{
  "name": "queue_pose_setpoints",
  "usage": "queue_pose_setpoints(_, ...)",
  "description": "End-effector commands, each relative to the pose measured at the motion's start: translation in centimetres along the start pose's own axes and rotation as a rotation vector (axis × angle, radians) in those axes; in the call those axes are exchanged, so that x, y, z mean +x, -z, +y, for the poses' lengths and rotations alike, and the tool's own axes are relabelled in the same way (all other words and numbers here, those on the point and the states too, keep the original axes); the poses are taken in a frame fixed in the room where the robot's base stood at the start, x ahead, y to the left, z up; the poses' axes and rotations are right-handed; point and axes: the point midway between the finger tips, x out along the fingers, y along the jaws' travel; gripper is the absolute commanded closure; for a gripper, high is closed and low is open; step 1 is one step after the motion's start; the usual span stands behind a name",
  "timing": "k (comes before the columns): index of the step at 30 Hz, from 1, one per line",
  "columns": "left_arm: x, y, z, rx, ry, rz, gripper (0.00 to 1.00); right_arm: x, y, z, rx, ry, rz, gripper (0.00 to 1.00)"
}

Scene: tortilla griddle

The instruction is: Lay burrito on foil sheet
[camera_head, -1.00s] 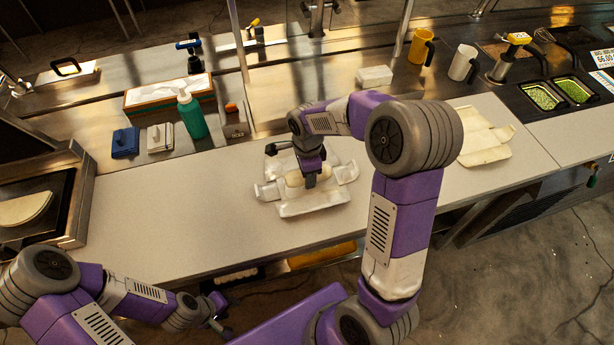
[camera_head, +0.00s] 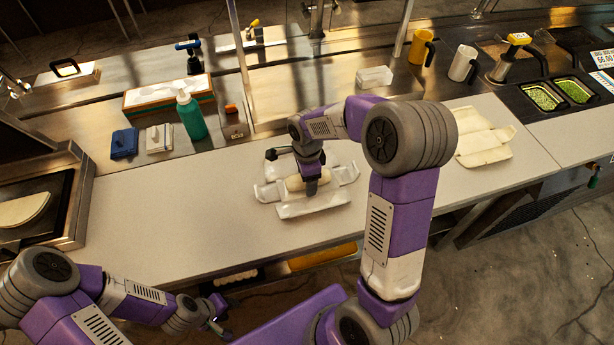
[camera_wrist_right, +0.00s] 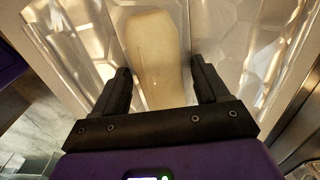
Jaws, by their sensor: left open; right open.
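The burrito (camera_head: 293,184), a pale rounded roll, lies on the foil sheet (camera_head: 312,207), whose flaps stand partly raised on the counter. In the right wrist view the burrito (camera_wrist_right: 152,50) lies lengthwise between the two black fingers, over the shiny creased foil (camera_wrist_right: 235,35). My right gripper (camera_head: 292,170) is open and low over the burrito; a finger stands on each side of it with a small gap visible. Its fingers also show in the right wrist view (camera_wrist_right: 161,82). My left gripper (camera_head: 218,313) is open and empty, off the counter's front edge.
Another pale sheet (camera_head: 484,150) lies on the counter at right. A green bottle (camera_head: 191,115), a blue container (camera_head: 124,143) and a tissue-like box (camera_head: 168,94) stand behind. A griddle (camera_head: 38,205) with a tortilla is at far left. The counter's left part (camera_head: 160,215) is clear.

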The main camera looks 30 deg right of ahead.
Motion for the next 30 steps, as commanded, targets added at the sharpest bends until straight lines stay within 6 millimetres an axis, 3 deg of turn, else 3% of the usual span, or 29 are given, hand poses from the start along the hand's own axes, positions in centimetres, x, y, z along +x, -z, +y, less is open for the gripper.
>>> queue_pose_setpoints(5,-0.6,0.0,0.2,0.0,0.0,0.0,0.57,-1.7,0.0,-0.1,0.0,0.005,-0.001,0.26)
queue_pose_setpoints(18,-2.1,-0.1,0.8,0.0,0.0,0.0,0.57,-10.6,0.0,-0.1,-0.001,0.004,-0.001,0.26)
queue_pose_setpoints(24,-2.3,-0.1,0.9,0.0,0.0,0.0,0.57,-12.2,0.0,0.0,0.0,0.001,0.0,0.26)
queue_pose_setpoints(30,-2.3,-0.1,0.9,0.0,0.0,0.0,0.57,-12.4,0.0,0.0,0.0,0.001,0.0,0.26)
